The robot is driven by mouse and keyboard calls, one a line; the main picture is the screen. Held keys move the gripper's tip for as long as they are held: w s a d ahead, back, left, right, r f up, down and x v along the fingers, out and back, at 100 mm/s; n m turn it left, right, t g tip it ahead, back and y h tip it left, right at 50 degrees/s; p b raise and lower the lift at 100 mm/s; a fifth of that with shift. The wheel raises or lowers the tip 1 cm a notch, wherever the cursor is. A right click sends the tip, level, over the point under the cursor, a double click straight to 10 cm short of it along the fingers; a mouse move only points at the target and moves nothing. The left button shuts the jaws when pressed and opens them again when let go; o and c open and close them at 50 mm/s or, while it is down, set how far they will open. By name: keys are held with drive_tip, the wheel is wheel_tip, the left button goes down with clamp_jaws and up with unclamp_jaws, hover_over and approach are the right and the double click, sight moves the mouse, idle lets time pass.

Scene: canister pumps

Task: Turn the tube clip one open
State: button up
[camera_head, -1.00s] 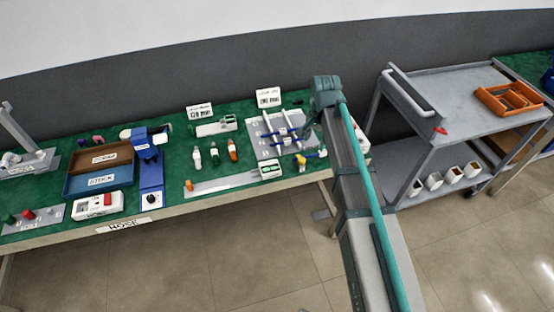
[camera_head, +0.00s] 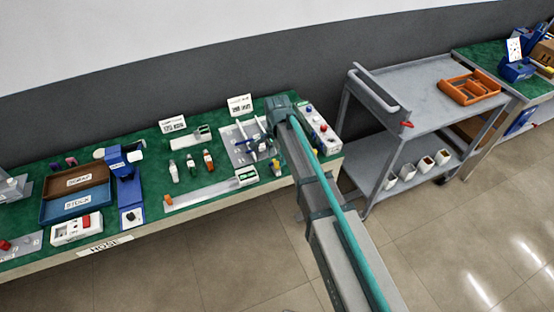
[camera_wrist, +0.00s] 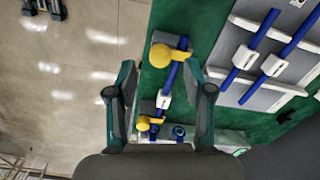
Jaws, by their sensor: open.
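In the wrist view a grey plate (camera_wrist: 290,78) carries blue tubes (camera_wrist: 290,40) with white clips (camera_wrist: 244,57) across them. I cannot tell which clip is number one. Another blue tube (camera_wrist: 172,72) bears a white piece (camera_wrist: 163,101), with a yellow knob (camera_wrist: 160,55) above and a smaller yellow knob (camera_wrist: 145,123) below. My gripper (camera_wrist: 160,76) is open, its fingers at either side of this tube in the picture. Contact with it cannot be told. In the head view the same plate (camera_head: 232,150) lies left of my arm's end, which partly hides this area.
A white box with red and blue buttons (camera_head: 319,125) stands right of my arm. A grey cart (camera_head: 395,115) with an orange tray (camera_head: 470,88) stands farther right. Open floor lies before the green-topped table.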

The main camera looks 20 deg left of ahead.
sight(277, 163)
drive_tip(key=shift+f+p, duration=0.4)
drive_tip(key=shift+f, duration=1.3)
clamp_jaws()
